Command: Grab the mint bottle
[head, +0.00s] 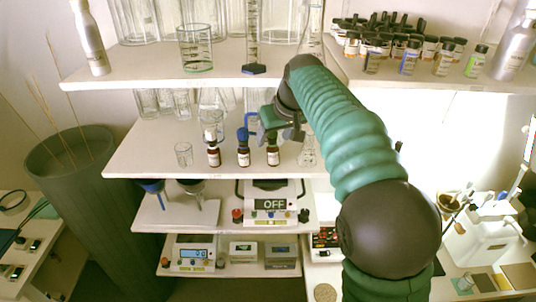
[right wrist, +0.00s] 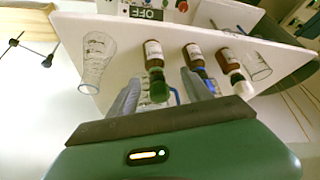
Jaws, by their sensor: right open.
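Three small brown bottles with white labels stand in a row on the middle shelf. The right one (head: 272,157) has a green cap, seen in the right wrist view (right wrist: 157,86); it may be the mint bottle, but I cannot read its label. The middle bottle (head: 243,158) has a blue top and the left one (head: 214,158) a white top. My right gripper (head: 279,123) is open at the green-capped bottle, hiding its cap in the head view. In the right wrist view, the green cap shows between the fingers (right wrist: 161,78), with the blue top close to one finger. My left gripper is not in view.
A flask (right wrist: 97,62) stands beside the green-capped bottle, and a small beaker (head: 183,153) stands left of the row. The upper shelf (head: 160,80) overhangs behind my forearm. More glassware stands behind the bottles. A scale (head: 270,203) sits on the shelf below.

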